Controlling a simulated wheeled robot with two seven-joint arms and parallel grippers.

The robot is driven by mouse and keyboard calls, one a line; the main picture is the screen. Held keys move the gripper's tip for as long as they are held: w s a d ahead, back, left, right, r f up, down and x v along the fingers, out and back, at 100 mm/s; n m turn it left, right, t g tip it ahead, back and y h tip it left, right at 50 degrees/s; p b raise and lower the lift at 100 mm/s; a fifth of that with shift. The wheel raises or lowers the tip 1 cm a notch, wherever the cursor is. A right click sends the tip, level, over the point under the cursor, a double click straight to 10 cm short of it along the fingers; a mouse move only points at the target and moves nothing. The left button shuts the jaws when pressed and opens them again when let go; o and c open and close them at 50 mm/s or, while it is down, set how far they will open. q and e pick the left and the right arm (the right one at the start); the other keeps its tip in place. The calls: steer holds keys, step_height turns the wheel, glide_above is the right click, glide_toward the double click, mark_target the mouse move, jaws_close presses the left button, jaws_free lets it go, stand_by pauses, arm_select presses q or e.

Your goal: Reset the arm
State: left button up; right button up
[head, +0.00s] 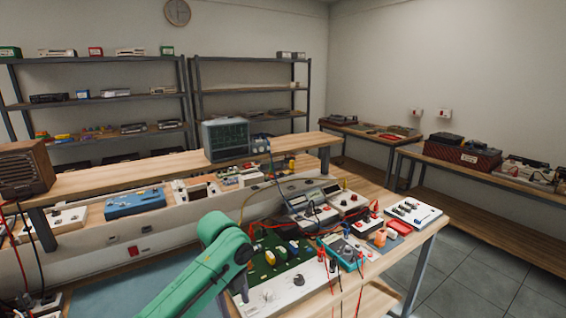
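One green arm of mine (205,262) rises from the bottom edge of the head view, left of centre. It bends at a rounded joint and turns down in front of the workbench. My other arm is not in view. Just right of the arm, a green circuit board panel (279,256) with a white lower part lies on the wooden workbench (385,298).
Meters (309,216), red and black leads and small boxes crowd the bench right of my arm. A raised shelf (120,178) carries an oscilloscope (225,139) and a wooden radio (24,170). Metal racks stand behind. Side tables (490,183) line the right wall; tiled floor (470,270) is clear there.

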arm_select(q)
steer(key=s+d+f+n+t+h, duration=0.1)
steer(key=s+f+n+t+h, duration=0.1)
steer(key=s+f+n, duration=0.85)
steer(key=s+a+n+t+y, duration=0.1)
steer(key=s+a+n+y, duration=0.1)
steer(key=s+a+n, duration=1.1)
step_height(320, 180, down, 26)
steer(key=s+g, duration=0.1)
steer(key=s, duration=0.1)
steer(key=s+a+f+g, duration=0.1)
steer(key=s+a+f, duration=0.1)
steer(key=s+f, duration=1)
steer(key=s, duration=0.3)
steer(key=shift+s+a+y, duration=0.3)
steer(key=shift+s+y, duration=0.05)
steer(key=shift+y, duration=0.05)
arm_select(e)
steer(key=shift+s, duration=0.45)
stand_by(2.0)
